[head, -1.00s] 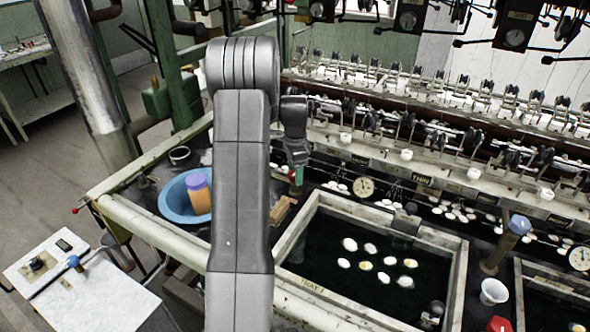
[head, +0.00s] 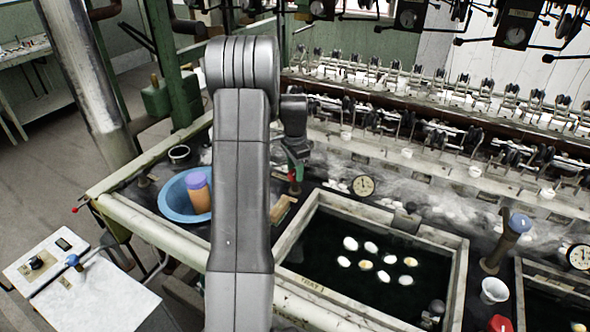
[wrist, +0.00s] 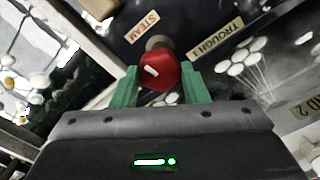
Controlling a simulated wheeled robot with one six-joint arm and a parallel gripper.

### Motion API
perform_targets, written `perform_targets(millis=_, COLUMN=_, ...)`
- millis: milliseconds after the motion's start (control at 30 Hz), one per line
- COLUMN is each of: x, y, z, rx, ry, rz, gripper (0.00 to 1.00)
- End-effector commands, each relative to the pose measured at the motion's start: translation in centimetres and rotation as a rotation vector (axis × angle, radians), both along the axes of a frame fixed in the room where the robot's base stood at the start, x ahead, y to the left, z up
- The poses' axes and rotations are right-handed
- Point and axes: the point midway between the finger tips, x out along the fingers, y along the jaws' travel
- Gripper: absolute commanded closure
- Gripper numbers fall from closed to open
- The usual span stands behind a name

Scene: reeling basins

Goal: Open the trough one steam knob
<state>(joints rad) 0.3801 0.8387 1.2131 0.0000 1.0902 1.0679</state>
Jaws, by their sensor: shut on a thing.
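The red steam knob (wrist: 160,71) has a white mark on its face and sits between the green fingers of my gripper (wrist: 160,80) in the wrist view. The fingers are shut on it, one on each side. In the head view my gripper (head: 298,158) reaches down to the knob (head: 294,188) at the back left of trough one (head: 290,245). White haze (head: 420,190) lies along the bench behind the trough. My arm hides part of the bench.
A blue basin (head: 172,208) with an orange, purple-topped container (head: 198,192) stands left of my arm. A round gauge (head: 364,186) is behind trough one.

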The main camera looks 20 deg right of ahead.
Motion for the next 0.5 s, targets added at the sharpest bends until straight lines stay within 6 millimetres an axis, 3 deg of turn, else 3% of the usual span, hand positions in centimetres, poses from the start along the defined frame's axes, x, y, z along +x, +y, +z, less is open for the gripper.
perform_targets(millis=500, x=0.03, y=-0.04, z=0.09, rx=-0.001, ry=-0.002, rz=0.479, gripper=0.82)
